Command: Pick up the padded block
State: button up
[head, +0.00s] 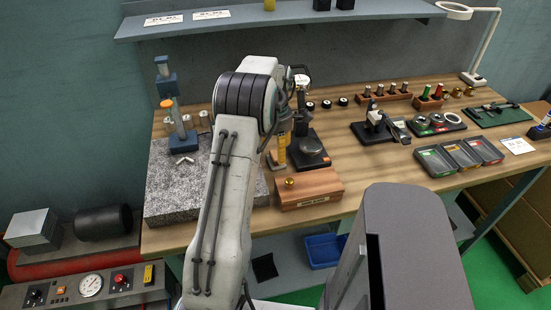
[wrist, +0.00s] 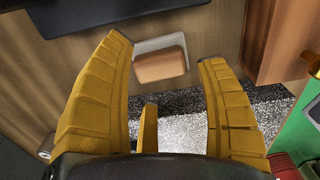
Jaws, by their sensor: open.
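I see no contact, and the height gap cannot be told. In the head view my gripper (head: 281,152) is low over the bench behind my arm.
A wooden box with a brass knob (head: 310,189) stands close to the right of my gripper. A dial stand on a black base (head: 311,151) is just behind it. The granite plate (head: 168,208) lies left, carrying a blue stand (head: 184,142). A shelf (head: 330,12) overhangs the back.

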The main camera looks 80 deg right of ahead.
jog(key=shift+f, duration=1.35)
jog(key=c, duration=1.3)
jog(key=shift+r, duration=0.15)
jog(key=shift+r, duration=0.55)
jog(key=r, duration=0.1)
jog(key=s+r, duration=0.1)
jog(key=r, duration=0.1)
jog(key=shift+r, duration=0.1)
grip_shut()
jog(key=s+a+r, duration=0.3)
jog(key=s+r, duration=0.3)
jog(key=s, duration=0.4)
jog(key=shift+s+r+b, duration=0.2)
jog(key=shift+r+b, duration=0.05)
jog(key=shift+b, duration=0.15)
